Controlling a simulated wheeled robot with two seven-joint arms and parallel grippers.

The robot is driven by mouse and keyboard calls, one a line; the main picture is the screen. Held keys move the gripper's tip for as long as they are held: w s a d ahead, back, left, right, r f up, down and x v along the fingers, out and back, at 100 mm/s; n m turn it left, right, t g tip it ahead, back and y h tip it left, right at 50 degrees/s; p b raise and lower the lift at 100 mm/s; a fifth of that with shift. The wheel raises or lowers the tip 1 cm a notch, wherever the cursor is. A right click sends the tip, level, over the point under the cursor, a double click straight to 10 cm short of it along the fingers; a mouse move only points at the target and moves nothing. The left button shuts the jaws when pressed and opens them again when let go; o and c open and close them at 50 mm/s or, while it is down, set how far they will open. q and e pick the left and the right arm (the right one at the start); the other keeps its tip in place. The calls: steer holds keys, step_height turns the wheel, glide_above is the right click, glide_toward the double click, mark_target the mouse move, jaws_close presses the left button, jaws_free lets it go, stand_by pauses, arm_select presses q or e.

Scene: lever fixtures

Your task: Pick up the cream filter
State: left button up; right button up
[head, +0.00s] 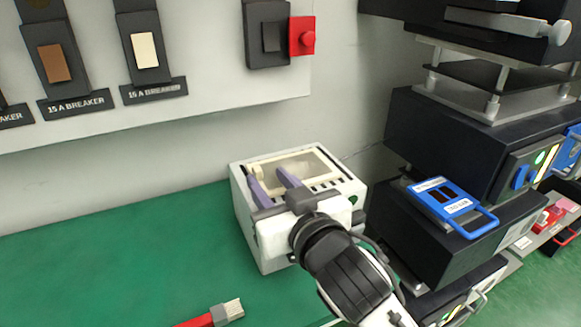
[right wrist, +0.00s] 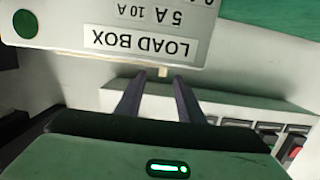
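A cream-framed panel (head: 318,167), which looks like the cream filter, lies in the top of a white box (head: 272,238) on the green bench. My right gripper (head: 269,180) is over the near left part of the panel, its two purple-grey fingers apart with nothing seen held. In the right wrist view, the fingers (right wrist: 158,82) are spread, and a small cream tab (right wrist: 163,72) shows just beyond and between their tips. I cannot tell whether they touch it. My left gripper is not in view.
A label reading LOAD BOX (right wrist: 140,45) shows upside down. Dark equipment (head: 440,230) with a blue-handled module (head: 450,200) stands close on the right. A red-handled brush (head: 225,311) lies at the front. Breakers (head: 145,50) line the wall panel. The bench's left is clear.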

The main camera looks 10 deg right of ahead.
mark_target(259, 172)
steer(key=x, duration=0.6)
steer(key=shift+s+a, duration=0.15)
steer(key=shift+a, duration=0.05)
jaws_close()
